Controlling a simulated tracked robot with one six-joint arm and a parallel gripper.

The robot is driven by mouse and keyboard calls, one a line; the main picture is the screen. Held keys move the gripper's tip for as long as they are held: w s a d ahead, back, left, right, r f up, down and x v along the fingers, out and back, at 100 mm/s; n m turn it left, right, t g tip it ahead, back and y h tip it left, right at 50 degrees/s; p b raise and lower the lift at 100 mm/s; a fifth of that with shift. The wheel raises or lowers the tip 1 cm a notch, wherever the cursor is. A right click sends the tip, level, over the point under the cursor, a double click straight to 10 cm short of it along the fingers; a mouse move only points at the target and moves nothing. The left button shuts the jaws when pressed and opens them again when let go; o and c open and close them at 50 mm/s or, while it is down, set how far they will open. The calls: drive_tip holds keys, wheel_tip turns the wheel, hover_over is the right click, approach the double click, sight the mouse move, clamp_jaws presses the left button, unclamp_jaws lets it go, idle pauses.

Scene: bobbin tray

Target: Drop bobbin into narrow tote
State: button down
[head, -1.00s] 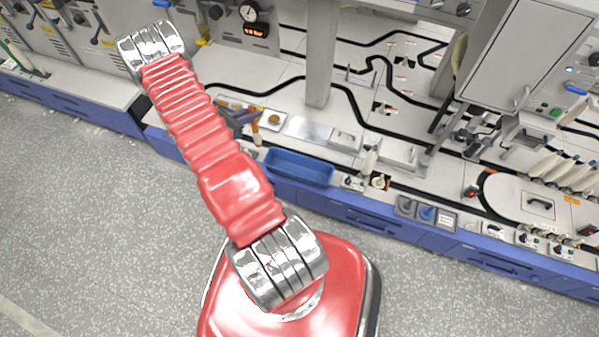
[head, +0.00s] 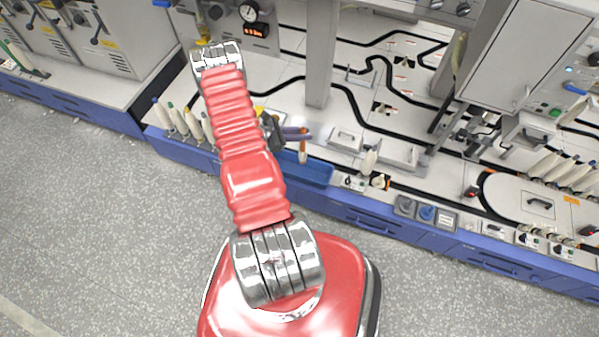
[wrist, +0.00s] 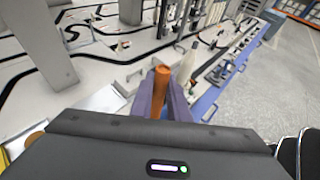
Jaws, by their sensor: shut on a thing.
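An orange-brown bobbin (head: 303,152) is held upright in my gripper (head: 298,134), over the back side of the blue tote. In the wrist view the same bobbin (wrist: 161,82) stands between the two purple fingers of my gripper (wrist: 161,104). The gripper is shut on it. The narrow blue tote (head: 318,174) sits at the bench's front edge; my arm hides its left part. The bobbin's lower end appears near the tote's back rim, but I cannot tell its height above it.
Several pale bobbins (head: 178,120) stand at the bench's left front, left of my arm. A metal plate with a handle (head: 345,138) lies behind the tote. A grey post (head: 320,60) rises further back.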

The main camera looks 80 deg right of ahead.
sight(302, 143)
drive_tip(key=shift+f, duration=0.15)
drive_tip(key=shift+f, duration=2.85)
drive_tip(key=c, duration=1.6)
unclamp_jaws()
drive_tip(key=shift+w, duration=0.1)
drive_tip(key=v, duration=1.3)
drive_tip(key=shift+w+a+r, duration=0.15)
drive_tip(key=shift+w, duration=0.05)
